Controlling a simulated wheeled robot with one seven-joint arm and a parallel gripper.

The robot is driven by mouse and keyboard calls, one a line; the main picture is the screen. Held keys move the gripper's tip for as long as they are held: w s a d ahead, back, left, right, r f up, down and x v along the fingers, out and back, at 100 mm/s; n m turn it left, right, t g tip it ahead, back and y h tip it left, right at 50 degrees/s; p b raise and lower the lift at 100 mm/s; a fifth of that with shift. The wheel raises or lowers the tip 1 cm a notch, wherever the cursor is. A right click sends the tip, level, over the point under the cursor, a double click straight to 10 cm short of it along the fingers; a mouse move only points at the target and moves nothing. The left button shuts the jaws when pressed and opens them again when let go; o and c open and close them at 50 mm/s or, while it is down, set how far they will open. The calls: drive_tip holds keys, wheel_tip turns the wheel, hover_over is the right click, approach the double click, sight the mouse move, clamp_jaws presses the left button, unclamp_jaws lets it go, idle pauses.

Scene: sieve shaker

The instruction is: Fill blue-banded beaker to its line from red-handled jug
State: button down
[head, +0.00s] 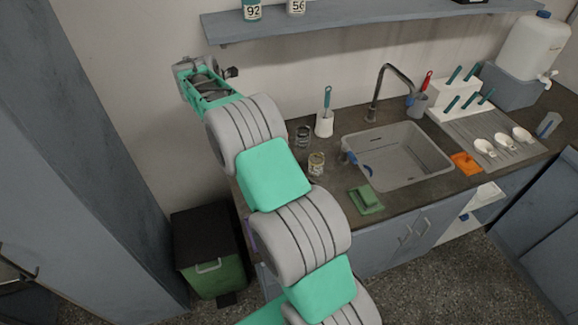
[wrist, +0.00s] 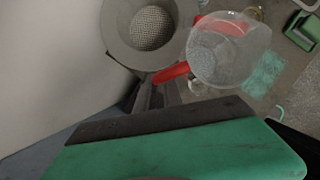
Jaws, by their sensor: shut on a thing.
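In the wrist view my gripper (wrist: 160,88) is shut on the red handle of a clear jug (wrist: 222,58). The jug's bowl is to the right of the jaws; I cannot tell what is in it. In the head view my gripper (head: 190,72) is raised by the wall, left of the counter, and the jug is not clear there. Two small glass vessels stand left of the sink: one clear, dark-looking (head: 303,135), and one with yellowish marks (head: 317,163). I cannot make out a blue band or a fill line on either.
A round grey piece with a mesh disc (wrist: 108,28) is close to the jug in the wrist view. The head view shows a sink (head: 400,158), a tap (head: 378,95), a white brush holder (head: 324,124), a green pad (head: 366,200) and a wall shelf (head: 370,24) overhead.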

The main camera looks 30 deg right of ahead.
drive_tip(key=s+d+r+t+y+b, duration=0.1)
drive_tip(key=b, duration=0.7)
drive_tip(key=s+d+r+m+t+y+b, duration=0.1)
drive_tip(key=s+d+t+y+b, duration=0.1)
drive_tip(key=b, duration=0.6)
drive_tip(key=shift+r+t+b, duration=0.2)
drive_tip(key=shift+t+b, duration=0.1)
drive_tip(key=shift+b, duration=0.05)
drive_tip(key=shift+s+d+r+m+t+y+p, duration=0.35)
drive_tip(key=shift+s+d+t+y, duration=0.25)
drive_tip(key=shift+s+t+y, duration=0.25)
drive_tip(key=shift+s+d+r+m+t+y+p, duration=0.3)
drive_tip(key=shift+s+d+t+y, duration=0.3)
drive_tip(key=shift+t+y, duration=0.35)
drive_tip(key=shift+s+d+m+t+y+p, duration=0.25)
drive_tip(key=shift+s+d+t+y+p, duration=0.15)
drive_tip(key=shift+t, duration=0.4)
idle(0.8)
drive_tip(key=shift+s+d+r+t+y+p, duration=0.3)
drive_tip(key=shift+s+d+r+t+p, duration=0.2)
drive_tip(key=shift+t+p, duration=0.3)
idle(1.9)
